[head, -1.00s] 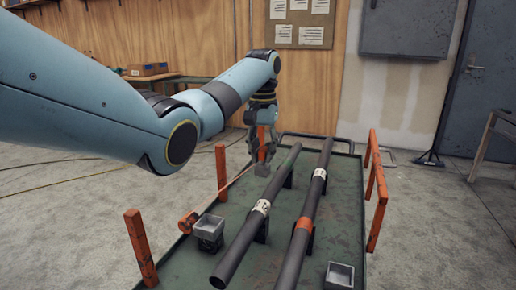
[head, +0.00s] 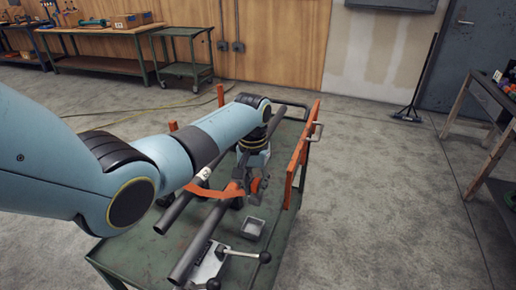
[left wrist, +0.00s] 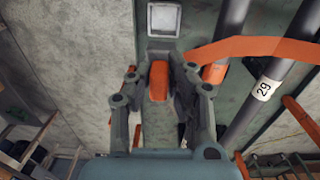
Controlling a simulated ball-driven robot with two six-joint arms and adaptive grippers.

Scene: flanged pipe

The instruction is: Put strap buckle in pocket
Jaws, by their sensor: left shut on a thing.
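My left gripper (head: 256,188) is shut on the strap buckle and holds it above the right side of the green cart. In the left wrist view, the orange buckle piece (left wrist: 158,82) sits between its fingers. The orange strap (head: 212,193) runs from the left across the dark pipes toward the gripper, and it also shows in the left wrist view (left wrist: 262,48). A grey open-topped pocket (head: 252,228) stands on the cart just below and nearer than the gripper; it is at the top of the left wrist view (left wrist: 164,19) and looks empty. My right gripper is out of view.
Two dark pipes (head: 196,240) lie along the cart (head: 135,257). A clamp with black-knobbed handles (head: 240,254) is at the near end. An orange rail (head: 300,155) stands along the right edge. My left arm hides much of the cart's left side.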

